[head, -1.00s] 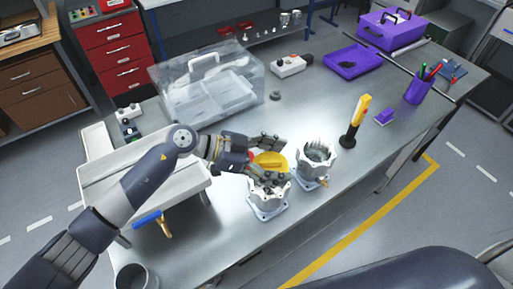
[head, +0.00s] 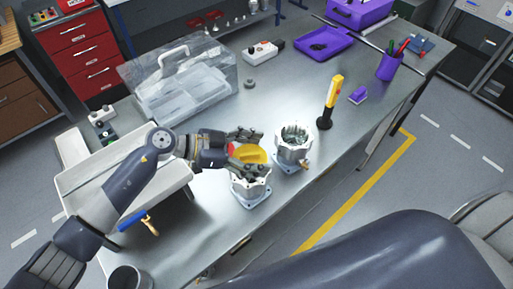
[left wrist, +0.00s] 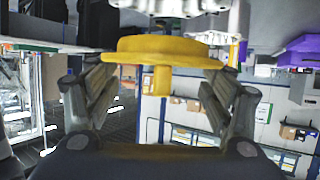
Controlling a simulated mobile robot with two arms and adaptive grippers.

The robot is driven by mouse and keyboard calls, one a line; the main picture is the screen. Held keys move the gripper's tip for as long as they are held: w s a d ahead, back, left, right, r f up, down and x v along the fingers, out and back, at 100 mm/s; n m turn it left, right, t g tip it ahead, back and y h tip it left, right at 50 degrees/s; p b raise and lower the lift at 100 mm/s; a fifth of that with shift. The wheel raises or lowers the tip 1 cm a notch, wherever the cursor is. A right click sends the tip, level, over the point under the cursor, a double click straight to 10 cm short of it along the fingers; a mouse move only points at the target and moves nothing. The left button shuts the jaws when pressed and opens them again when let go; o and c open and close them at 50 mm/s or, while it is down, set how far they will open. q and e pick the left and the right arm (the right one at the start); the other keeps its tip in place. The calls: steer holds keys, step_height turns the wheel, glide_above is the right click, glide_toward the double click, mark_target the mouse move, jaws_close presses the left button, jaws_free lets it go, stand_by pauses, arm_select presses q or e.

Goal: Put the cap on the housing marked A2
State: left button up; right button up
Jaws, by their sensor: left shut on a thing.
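My left gripper (head: 246,150) is shut on the yellow cap (head: 250,155). It holds the cap just above and behind the near housing (head: 251,188), and I cannot tell whether they touch. In the left wrist view the cap (left wrist: 160,50) is a round disc with a short stem, between the two fingers. Part of a pale metal housing shows at the top edge there. A second, similar housing (head: 293,150) stands behind and to the right, with its toothed top open. I cannot read a mark on either housing. My right gripper is not in view.
A yellow-and-black upright tool (head: 332,100) and a purple block (head: 358,95) stand right of the housings. A clear case (head: 180,85) is at the back left. A white tray (head: 80,185) lies left, beneath my arm. The table's right front edge is close to the housings.

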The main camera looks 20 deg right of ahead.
arm_select(q)
step_height(320, 180, down, 2)
steer(key=shift+f+b, duration=0.1)
steer(key=shift+b, duration=0.2)
steer(key=shift+f+b, duration=0.35)
steer(key=shift+f, duration=0.8)
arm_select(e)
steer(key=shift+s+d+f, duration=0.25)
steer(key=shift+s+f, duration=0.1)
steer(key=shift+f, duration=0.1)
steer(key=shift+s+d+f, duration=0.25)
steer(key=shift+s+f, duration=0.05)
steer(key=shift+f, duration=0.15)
arm_select(q)
steer(key=o, duration=1)
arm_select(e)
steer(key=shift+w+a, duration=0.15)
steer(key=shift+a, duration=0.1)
arm_select(q)
steer(key=shift+r, duration=0.1)
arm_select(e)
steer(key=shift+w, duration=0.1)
